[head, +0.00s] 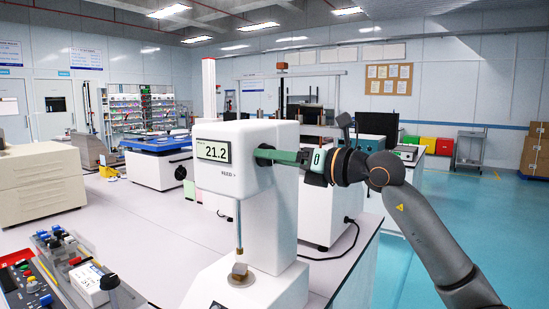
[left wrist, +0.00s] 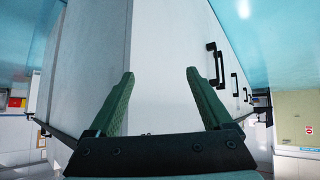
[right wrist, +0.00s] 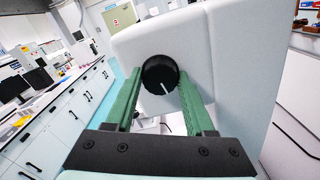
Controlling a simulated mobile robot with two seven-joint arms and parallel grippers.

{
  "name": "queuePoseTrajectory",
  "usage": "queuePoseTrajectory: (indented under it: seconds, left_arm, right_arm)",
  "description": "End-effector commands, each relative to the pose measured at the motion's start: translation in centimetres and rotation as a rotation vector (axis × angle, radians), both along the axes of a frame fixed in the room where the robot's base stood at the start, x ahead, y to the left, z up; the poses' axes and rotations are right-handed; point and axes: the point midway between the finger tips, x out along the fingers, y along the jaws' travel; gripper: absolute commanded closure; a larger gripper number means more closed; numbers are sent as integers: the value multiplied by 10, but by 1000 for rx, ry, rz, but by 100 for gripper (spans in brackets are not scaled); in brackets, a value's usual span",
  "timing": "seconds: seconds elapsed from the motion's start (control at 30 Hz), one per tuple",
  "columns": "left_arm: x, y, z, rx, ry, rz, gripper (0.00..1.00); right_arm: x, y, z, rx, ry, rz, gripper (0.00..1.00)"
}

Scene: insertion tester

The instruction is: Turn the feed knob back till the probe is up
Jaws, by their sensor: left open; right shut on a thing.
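The white insertion tester (head: 270,215) stands on the bench in the head view. Its display (head: 213,150) reads 21.2. The thin probe (head: 238,225) hangs below the tester's head, its lower end close above a small brownish piece (head: 239,272) on the base; I cannot tell whether they touch. The black feed knob (right wrist: 159,74), with a white pointer line, is on the tester's side in the right wrist view. My right gripper (right wrist: 158,85) is shut on it, green fingers on either side. My left gripper (left wrist: 160,75) is open and empty, outside the head view.
A control panel (head: 45,275) with coloured buttons and a white box (head: 92,285) lie at the front left of the bench. A cable (head: 350,240) trails by the tester's right. The left wrist view shows pale cabinet fronts with black handles (left wrist: 215,62).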

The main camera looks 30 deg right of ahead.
Motion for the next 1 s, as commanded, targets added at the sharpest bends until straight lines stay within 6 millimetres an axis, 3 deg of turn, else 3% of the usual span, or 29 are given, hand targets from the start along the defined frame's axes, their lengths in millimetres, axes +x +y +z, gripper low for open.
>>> queuePoseTrajectory:
  seconds: [1.0]
  left_arm:
    - [-5, 0, -3, 0, 11, -1, 16]
  right_arm:
    - [0, -1, -1, -509, -208, 1, 100]
